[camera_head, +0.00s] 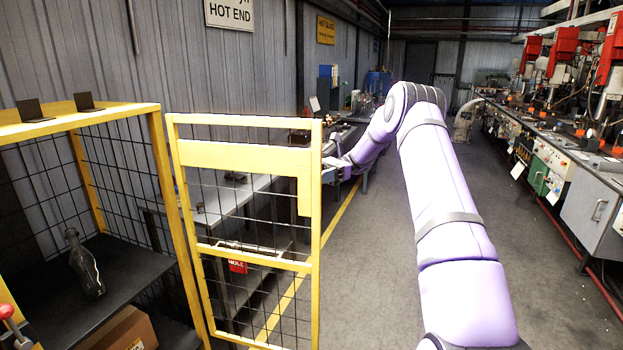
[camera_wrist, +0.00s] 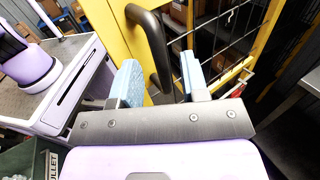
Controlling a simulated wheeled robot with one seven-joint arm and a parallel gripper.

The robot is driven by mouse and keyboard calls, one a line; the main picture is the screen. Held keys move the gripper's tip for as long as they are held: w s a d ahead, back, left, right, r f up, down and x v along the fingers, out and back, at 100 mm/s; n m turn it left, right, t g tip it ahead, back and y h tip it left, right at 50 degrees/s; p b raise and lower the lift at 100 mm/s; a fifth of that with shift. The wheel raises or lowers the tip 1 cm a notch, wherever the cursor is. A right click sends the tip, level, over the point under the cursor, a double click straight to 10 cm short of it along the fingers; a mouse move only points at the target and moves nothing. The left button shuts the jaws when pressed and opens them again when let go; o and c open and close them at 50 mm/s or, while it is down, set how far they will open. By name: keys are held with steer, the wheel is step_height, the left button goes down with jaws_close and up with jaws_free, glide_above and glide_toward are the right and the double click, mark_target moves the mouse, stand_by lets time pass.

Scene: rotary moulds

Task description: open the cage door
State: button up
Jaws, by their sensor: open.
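The cage door (camera_head: 245,157) is a yellow frame with black wire mesh, standing in the middle left of the head view. It stands swung out to the right of the yellow cage (camera_head: 158,160), whose near side looks open. In the wrist view the dark curved door handle (camera_wrist: 152,40) is fixed to the yellow door frame (camera_wrist: 108,28). My gripper (camera_wrist: 159,72) is open, with its two pale blue fingers on either side of the handle's lower part. I cannot tell whether they touch it. In the head view my gripper (camera_head: 335,170) is at the door's right edge, partly hidden.
A glass bottle (camera_head: 86,265) stands on the dark cage shelf (camera_head: 140,262), above a cardboard box (camera_head: 125,330). Light-topped tables (camera_head: 215,200) stand behind the door. Machines (camera_head: 560,165) line the right side. The grey floor (camera_head: 365,270) between is clear, apart from my arm above it.

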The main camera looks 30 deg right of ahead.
steer(key=w+d, duration=0.1)
steer(key=d, duration=0.5)
steer(key=shift+d, duration=0.35)
stand_by(0.3)
